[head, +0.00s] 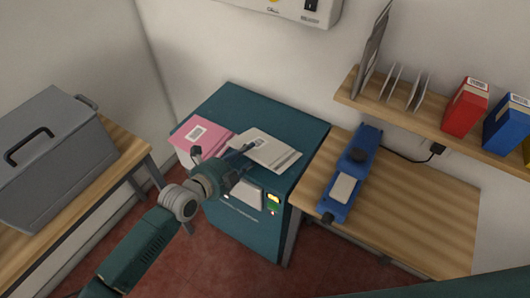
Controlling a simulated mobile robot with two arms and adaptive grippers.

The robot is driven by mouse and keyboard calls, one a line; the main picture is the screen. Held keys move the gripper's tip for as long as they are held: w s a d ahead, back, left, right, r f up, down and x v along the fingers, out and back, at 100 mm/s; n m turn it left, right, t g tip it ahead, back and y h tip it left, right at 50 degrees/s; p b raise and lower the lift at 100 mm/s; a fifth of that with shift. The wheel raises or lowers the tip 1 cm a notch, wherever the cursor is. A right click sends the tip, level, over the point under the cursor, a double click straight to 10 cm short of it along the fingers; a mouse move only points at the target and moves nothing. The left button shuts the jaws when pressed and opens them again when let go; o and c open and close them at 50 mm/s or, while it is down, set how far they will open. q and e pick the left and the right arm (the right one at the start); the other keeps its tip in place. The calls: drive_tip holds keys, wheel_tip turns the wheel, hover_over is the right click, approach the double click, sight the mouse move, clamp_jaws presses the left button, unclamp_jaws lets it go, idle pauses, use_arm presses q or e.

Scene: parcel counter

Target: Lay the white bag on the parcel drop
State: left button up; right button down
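The white bag (269,153) is a flat, pale packet with a small label, at the top of the teal parcel drop (299,124) in the head view. I cannot tell if it rests fully on the top or is held slightly above it. My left gripper (243,151) reaches in from the lower left, with its fingertips at the bag's left edge. The fingers are small and partly hidden, so whether they are shut on the bag is unclear. My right gripper is not in view.
A wooden table (408,215) with a blue device (352,173) stands right. A shelf (430,125) holds red and blue boxes. A grey case (50,160) sits on the left table.

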use_arm(q)
drive_tip(key=p+v, duration=0.2)
drive_tip(key=v, duration=0.3)
drive_tip(key=shift+s+a+r+p, duration=0.1)
drive_tip(key=shift+r+p, duration=0.1)
drive_tip(key=shift+p, duration=0.2)
drive_tip(key=shift+s+a+r, duration=0.1)
drive_tip(key=shift+s+a, duration=0.15)
drive_tip(key=shift+s, duration=0.15)
wheel_tip(320, 180, up, 7)
drive_tip(key=s+a+p, duration=0.1)
drive_tip(key=s+p, duration=0.1)
drive_tip(key=p, duration=0.5)
drive_tip(key=shift+a, duration=0.4)
